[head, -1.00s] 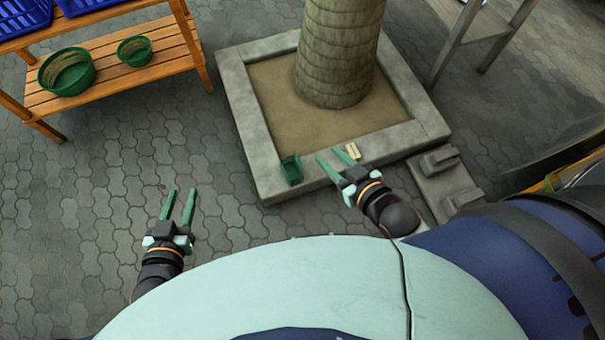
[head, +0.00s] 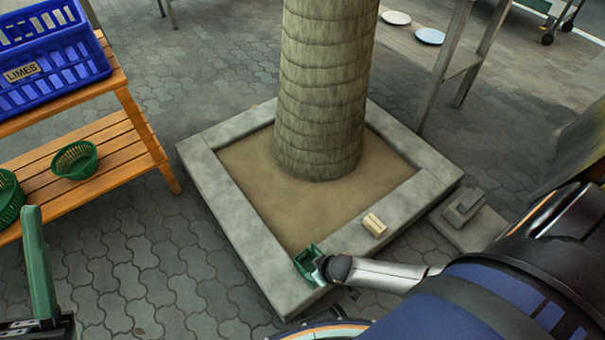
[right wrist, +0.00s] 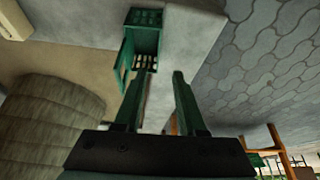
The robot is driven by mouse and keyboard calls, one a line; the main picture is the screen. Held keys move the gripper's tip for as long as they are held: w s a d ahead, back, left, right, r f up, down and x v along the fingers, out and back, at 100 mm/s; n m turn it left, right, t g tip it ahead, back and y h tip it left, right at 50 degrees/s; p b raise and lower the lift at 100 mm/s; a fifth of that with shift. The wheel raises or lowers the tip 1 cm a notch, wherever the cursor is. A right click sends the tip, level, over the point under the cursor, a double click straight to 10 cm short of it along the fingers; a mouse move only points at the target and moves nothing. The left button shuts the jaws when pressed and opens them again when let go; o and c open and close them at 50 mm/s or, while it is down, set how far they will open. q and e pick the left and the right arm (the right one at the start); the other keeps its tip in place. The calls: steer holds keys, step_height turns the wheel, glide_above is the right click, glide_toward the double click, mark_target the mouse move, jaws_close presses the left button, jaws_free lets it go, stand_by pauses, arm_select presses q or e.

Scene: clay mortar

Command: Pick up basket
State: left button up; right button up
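A small dark green basket (head: 306,262) sits on the front stone rim of the planter in the head view. In the right wrist view the basket (right wrist: 145,38) is just ahead of my right gripper (right wrist: 163,74). Its two fingers are apart with nothing held between them, and the left fingertip is close to the basket; I cannot tell whether they touch. In the head view my right wrist partly hides the basket's right side. My left gripper (head: 40,265) is at the lower left edge, with only one finger clearly visible, away from the basket.
A tree trunk (head: 322,95) rises from the square stone planter (head: 222,205). A beige block (head: 374,225) lies on the rim right of the basket. A wooden shelf (head: 130,140) at left holds blue crates (head: 60,75) and round green baskets (head: 76,160). Paving left of the planter is clear.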

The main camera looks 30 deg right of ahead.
steer(key=b, duration=0.4)
glide_above(304, 271)
steer(key=s, duration=0.3)
steer(key=f, duration=0.5)
steer(key=shift+d+f, duration=0.25)
steer(key=shift+f, duration=0.1)
steer(key=shift+w+f+b, duration=0.3)
steer(key=shift+f+b, duration=0.15)
steer(key=shift+f, duration=0.15)
steer(key=b+x, duration=0.3)
steer(key=x, duration=0.1)
steer(key=shift+w+r, duration=0.1)
steer(key=shift+w, duration=0.05)
steer(key=shift+w+f+b, duration=0.25)
steer(key=shift+f+b, duration=0.25)
steer(key=shift+b, duration=0.15)
arm_select(q)
step_height(304, 271, down, 10)
steer(key=d, duration=0.1)
steer(key=shift+w+f+n+g, duration=0.15)
steer(key=shift+w+n+g, duration=0.05)
steer(key=shift+n+g, duration=0.1)
arm_select(e)
steer(key=shift+c, duration=0.3)
jaws_close()
